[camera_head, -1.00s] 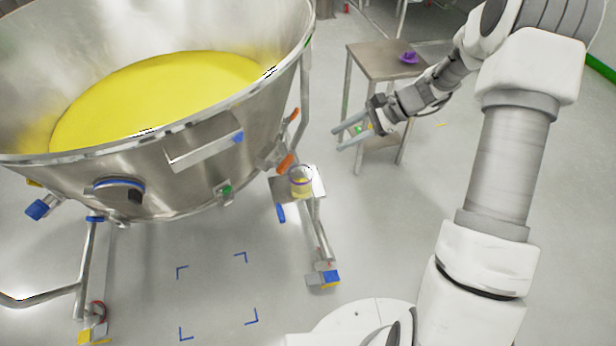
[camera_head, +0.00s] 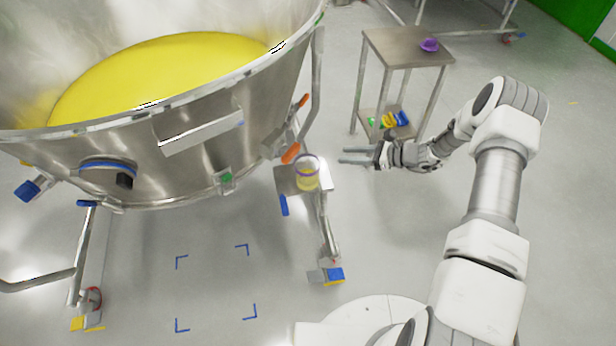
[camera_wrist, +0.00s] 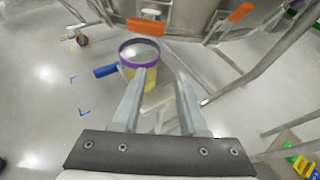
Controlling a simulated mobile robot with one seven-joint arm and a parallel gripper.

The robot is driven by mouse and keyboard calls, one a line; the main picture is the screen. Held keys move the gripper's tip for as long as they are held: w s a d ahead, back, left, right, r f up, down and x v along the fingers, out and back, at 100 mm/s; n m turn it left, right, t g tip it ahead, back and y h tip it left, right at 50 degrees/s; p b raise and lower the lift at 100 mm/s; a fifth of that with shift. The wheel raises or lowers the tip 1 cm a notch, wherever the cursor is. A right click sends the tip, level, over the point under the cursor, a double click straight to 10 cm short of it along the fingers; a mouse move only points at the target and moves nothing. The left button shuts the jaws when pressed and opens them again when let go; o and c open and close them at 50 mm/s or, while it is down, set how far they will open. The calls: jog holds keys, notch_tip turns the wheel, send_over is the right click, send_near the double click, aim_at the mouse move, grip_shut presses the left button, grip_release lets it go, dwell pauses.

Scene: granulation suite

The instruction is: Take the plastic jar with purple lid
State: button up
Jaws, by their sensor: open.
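The plastic jar (camera_head: 306,173) is clear with yellow contents and a purple ring at its top. It stands upright on a small metal shelf (camera_head: 287,180) beside the big vessel. In the wrist view the jar (camera_wrist: 138,58) is just beyond the fingertips, nearer the left finger, with its purple rim facing the camera. My gripper (camera_head: 342,155) is open and empty, to the right of the jar with its fingers pointing left toward it. In the wrist view my gripper (camera_wrist: 163,75) has its fingers apart. A separate purple item (camera_head: 429,45), perhaps a lid, lies on the side table.
A large steel vessel (camera_head: 200,150) holding yellow powder fills the left, with its frame leg (camera_head: 314,85) and an orange handle (camera_head: 291,153) close to the jar. A metal side table (camera_head: 395,45) stands behind my gripper, with coloured items (camera_head: 395,119) on its lower shelf. The floor in front is clear.

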jog(key=b, duration=0.1)
send_near(308, 155)
jog(key=a+f, duration=0.1)
jog(key=a, duration=0.1)
jog(key=x, duration=0.2)
jog(key=b+x, duration=0.2)
jog(key=x, duration=0.1)
jog(key=shift+w+a, duration=0.2)
jog(key=shift+w, duration=0.15)
grip_shut()
dwell(1.0)
